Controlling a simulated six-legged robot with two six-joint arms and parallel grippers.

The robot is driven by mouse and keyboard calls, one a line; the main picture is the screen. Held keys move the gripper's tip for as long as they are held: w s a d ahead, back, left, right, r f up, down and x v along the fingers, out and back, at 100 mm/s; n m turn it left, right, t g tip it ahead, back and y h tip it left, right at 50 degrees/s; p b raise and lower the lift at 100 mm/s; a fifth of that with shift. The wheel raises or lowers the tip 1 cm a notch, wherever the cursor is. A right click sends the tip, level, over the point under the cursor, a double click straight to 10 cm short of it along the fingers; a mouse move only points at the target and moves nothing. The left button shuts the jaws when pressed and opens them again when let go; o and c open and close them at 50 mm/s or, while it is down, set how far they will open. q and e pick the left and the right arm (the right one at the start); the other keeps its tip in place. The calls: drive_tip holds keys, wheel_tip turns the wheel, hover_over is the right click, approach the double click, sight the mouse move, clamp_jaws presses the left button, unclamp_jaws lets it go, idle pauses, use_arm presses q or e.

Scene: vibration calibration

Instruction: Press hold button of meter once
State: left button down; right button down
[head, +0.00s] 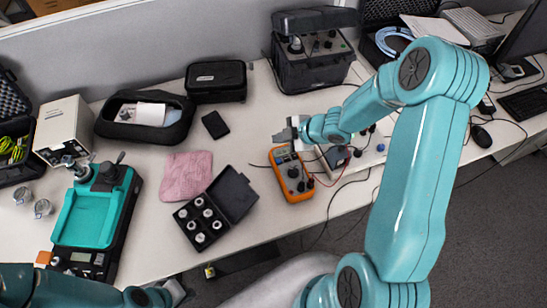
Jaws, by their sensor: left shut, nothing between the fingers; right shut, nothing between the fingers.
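The orange meter (296,190) lies on the white table near its front edge, right of the middle. It has a grey display at its far end and dark dials below. Its hold button is too small to make out. My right gripper (284,135) is shut and empty, just beyond the meter's display end; whether it touches the meter cannot be told. My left gripper (178,291) is shut and empty, low in the picture in front of the table edge, far from the meter.
A black case (238,192) with several metal weights and a pink cloth (187,176) lie left of the meter. A grey panel device (368,152) with cables stands right of it. A teal-topped shaker (88,212) stands at the left.

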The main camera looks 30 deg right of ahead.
sight(281, 162)
wheel_tip(281, 162, down, 8)
drive_tip(key=b, duration=0.8)
drive_tip(key=shift+s+d+f, duration=0.1)
drive_tip(key=shift+s+f, duration=0.05)
drive_tip(key=shift+f, duration=0.25)
drive_tip(key=shift+s+d, duration=0.1)
drive_tip(key=shift+f+b, duration=0.1)
drive_tip(key=shift+b, duration=0.2)
idle(1.1)
drive_tip(key=shift+f, duration=0.3)
